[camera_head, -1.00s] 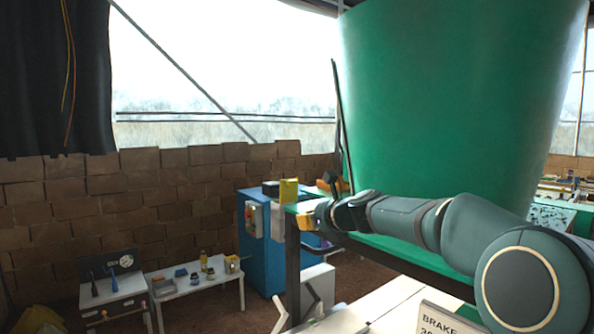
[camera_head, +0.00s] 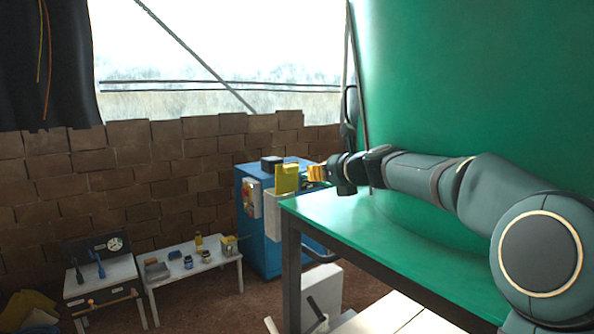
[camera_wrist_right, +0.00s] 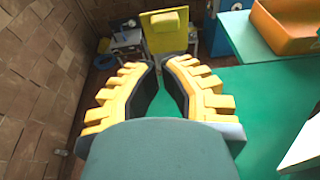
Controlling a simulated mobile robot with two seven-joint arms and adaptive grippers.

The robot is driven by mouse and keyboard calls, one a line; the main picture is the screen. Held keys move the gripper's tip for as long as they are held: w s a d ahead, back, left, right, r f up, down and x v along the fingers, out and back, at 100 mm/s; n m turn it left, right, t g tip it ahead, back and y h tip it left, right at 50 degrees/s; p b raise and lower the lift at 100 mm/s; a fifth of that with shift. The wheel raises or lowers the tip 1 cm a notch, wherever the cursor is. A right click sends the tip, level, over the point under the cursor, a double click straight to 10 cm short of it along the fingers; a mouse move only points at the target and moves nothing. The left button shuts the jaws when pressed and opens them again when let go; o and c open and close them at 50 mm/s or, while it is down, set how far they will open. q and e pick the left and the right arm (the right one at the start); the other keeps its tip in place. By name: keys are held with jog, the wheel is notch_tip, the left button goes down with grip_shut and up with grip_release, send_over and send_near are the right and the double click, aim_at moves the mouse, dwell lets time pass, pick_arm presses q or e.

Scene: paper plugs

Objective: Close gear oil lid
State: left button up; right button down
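A yellow upright piece (camera_head: 286,180) stands at the left end of the green table in the head view. In the right wrist view a yellow panel (camera_wrist_right: 165,32) with a paler raised part is straight beyond the fingertips. No label is readable, so I cannot tell if it is the gear oil or its lid. My right gripper (camera_head: 316,172) is to its right, apart from it in the picture. In the wrist view its yellow ribbed fingers (camera_wrist_right: 160,66) nearly meet at the tips, with nothing seen between them. My left gripper is out of view.
The green table (camera_head: 335,210) runs under my right arm, beside a large green wall-like surface (camera_head: 440,80). An orange bin (camera_wrist_right: 288,28) is on the right. A blue cabinet (camera_head: 257,225), a white side table (camera_head: 195,274) with small containers, and a brick wall (camera_head: 160,170) stand behind.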

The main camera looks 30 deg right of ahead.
aim_at(290, 172)
jog(key=x, duration=1)
jog(key=shift+p, duration=0.4)
jog(key=shift+r, duration=0.2)
